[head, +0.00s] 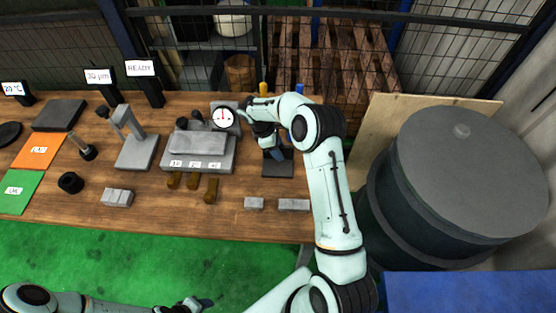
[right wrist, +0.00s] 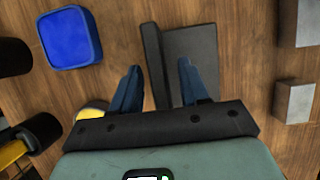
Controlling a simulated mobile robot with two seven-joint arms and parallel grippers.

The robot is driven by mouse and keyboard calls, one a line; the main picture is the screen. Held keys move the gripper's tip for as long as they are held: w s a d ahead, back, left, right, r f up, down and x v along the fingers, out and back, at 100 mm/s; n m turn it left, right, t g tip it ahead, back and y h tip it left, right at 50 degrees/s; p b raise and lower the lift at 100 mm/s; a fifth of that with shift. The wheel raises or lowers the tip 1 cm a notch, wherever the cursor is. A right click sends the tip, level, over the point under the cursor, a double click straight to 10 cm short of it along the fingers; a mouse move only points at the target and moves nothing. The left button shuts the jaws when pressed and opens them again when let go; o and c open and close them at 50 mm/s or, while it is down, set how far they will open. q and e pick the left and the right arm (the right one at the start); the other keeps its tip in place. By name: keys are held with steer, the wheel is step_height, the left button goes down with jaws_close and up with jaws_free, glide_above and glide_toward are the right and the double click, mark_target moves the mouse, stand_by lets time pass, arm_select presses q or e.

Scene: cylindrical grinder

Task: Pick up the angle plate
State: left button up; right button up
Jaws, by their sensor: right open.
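The angle plate (head: 278,168) is a dark grey L-shaped block with a flat base and an upright wall. It stands on the wooden bench, right of the dial gauge. In the right wrist view its base (right wrist: 196,50) lies right of the upright wall (right wrist: 154,58). My right gripper (head: 274,151) is over the angle plate and hides part of it. In the right wrist view its blue fingers (right wrist: 160,66) are open, one on each side of the upright wall, with gaps visible. My left gripper (head: 194,304) is low at the bottom edge, away from the bench; its jaws are unclear.
A dial gauge (head: 223,118) and a grey fixture (head: 200,148) stand left of the plate. Small grey blocks (head: 254,203) lie near the front edge. A blue block (right wrist: 70,37) is near the gripper. A large dark drum (head: 455,185) stands right of the bench.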

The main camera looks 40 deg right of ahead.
steer(key=shift+c, duration=0.3)
jaws_close()
stand_by(1.0)
steer(key=shift+w+r, duration=0.1)
steer(key=shift+r, duration=0.05)
